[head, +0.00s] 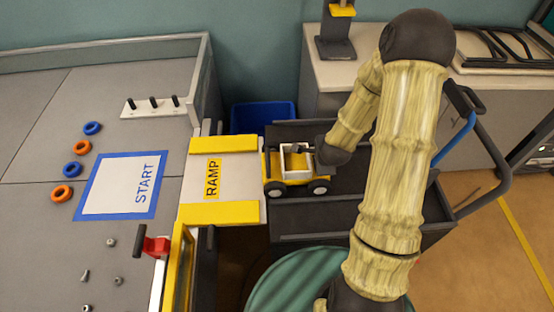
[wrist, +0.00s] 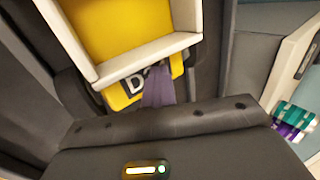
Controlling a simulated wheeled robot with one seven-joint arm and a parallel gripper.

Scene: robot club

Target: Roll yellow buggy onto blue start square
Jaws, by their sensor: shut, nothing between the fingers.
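The yellow buggy (head: 273,170), with a white-rimmed bed and dark wheels, stands on the dark cart at the right end of the ramp (head: 232,190). The blue start square (head: 108,192), a white panel with a blue border and the word START, lies on the grey table left of the ramp. My gripper (head: 318,153) is at the buggy's right end. In the wrist view, my gripper's fingers (wrist: 158,88) are shut and empty, close against the end of the buggy (wrist: 130,25). I cannot tell whether they touch it.
The ramp has yellow side strips and bridges the dark cart (head: 335,225) and the table (head: 45,130). Blue and orange rings (head: 61,192) lie left of the square. A red clamp (head: 155,246) and small metal parts are in front. A blue bin (head: 262,115) stands behind.

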